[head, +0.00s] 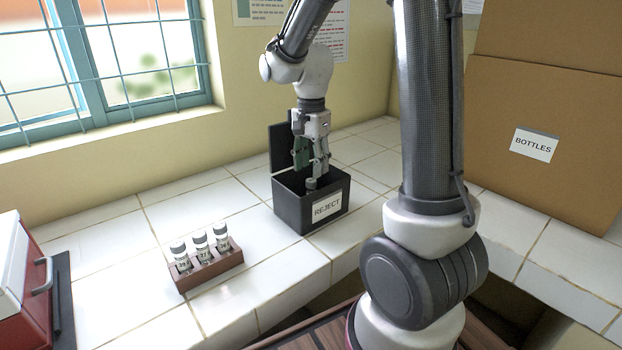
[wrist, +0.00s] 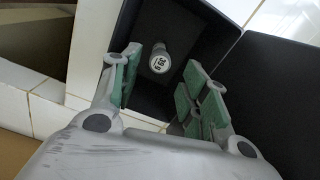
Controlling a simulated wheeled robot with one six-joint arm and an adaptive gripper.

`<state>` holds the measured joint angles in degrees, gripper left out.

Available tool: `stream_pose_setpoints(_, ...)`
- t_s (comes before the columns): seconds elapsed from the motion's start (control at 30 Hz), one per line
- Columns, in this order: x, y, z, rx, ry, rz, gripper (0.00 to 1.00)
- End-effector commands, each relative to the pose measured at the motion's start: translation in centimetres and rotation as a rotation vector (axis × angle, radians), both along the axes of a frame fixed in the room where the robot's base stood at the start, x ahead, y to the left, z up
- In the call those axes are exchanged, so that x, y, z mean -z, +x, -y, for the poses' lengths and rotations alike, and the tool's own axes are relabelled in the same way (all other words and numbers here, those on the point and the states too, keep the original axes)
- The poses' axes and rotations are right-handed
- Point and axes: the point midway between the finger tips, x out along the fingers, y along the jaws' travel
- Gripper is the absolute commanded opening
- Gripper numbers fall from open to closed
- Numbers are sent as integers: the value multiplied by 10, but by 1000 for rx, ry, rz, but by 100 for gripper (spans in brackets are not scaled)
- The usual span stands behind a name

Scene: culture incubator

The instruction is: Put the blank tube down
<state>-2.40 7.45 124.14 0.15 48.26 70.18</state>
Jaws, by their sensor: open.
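A tube (wrist: 160,60) with a pale, marked round top is inside the black box labelled REJECT (head: 283,205). In the head view its grey cap (head: 311,183) shows just inside the box opening. My gripper (head: 310,160) is above the box, pointing down. In the wrist view the green-padded fingers of my gripper (wrist: 163,88) are spread wide, with the tube beyond and between them, apart from both pads. The tube's lower part is hidden, so I cannot tell what it rests on.
A brown wooden rack (head: 215,270) holds three capped, labelled tubes (head: 201,245) on the white tiled counter. The box's lid (head: 281,148) stands open behind it. A red case (head: 18,280) is at far left, a cardboard BOTTLES box (head: 540,100) at right.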

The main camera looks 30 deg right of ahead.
Motion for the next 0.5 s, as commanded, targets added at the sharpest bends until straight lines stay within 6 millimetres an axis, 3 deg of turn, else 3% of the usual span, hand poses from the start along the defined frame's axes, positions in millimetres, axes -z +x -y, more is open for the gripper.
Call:
stream_pose_setpoints(0.2, -45, 0, 0, 0, 0, 3, 45)
stream_pose_setpoints(0.37, -62, 0, 0, -2, 0, 2, 45)
stream_pose_setpoints(0.5, -76, -13, 2, -66, 0, 25, 45)
